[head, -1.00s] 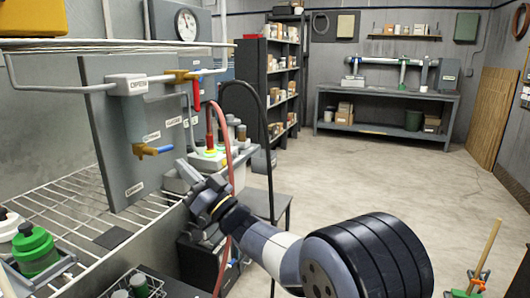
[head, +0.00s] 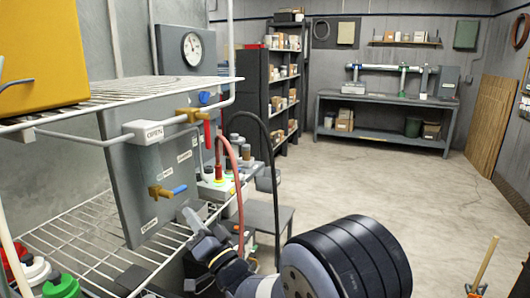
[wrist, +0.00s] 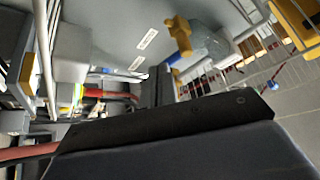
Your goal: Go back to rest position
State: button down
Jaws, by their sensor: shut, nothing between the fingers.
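My gripper (head: 192,218) is low in the head view, in front of the lower wire shelf and below the grey valve panel (head: 130,185). Its fingers are together with nothing between them. In the wrist view the dark fingers (wrist: 157,85) point toward the grey panel, which fills the upper middle. A second brass valve with a red handle (head: 207,133) is higher up. No rest position is marked in view.
Wire shelves (head: 80,245) stand at left, with a yellow box (head: 40,55) on the upper one and bottles (head: 62,286) at lower left. A red hose (head: 236,175) and a black hose (head: 266,150) hang close behind my gripper. Open floor (head: 400,185) lies to the right.

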jog(key=s+d+f+m+h, duration=0.1)
jog(key=s+d+f+m, duration=0.1)
jog(key=s+d+f, duration=0.2)
jog(key=shift+s+d+f+t+h, duration=0.15)
jog(key=shift+s+d+t+h, duration=0.2)
jog(key=shift+s+d, duration=1.45)
jog(key=shift+s+a, duration=0.45)
